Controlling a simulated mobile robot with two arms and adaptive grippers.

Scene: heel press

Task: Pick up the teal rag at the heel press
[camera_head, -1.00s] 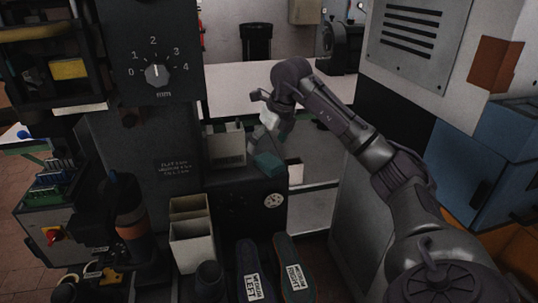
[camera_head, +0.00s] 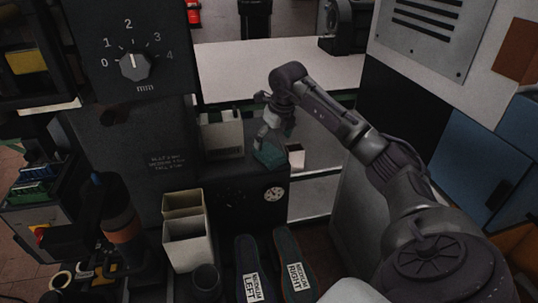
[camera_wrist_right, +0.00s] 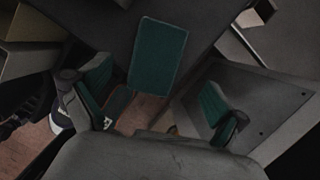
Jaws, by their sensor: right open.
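The teal rag (camera_head: 270,156) lies flat near the front edge of the dark press ledge, right of a pale bin. In the right wrist view the rag (camera_wrist_right: 157,55) is a flat green rectangle, with one end reaching the ledge's edge. My right gripper (camera_head: 267,137) is just above and beside the rag, partly hidden by its own wrist. In the right wrist view its two green-padded fingers (camera_wrist_right: 155,104) are spread wide, with nothing between them. The rag lies ahead of the fingertips, not between them. My left gripper is not in view.
The pale bin (camera_head: 222,137) stands on the ledge left of the rag. A round gauge (camera_head: 274,194) is on the press front below. Pale open boxes (camera_head: 187,240) and two labelled shoe forms (camera_head: 294,265) stand in front. A grey cabinet (camera_head: 345,190) is at the right.

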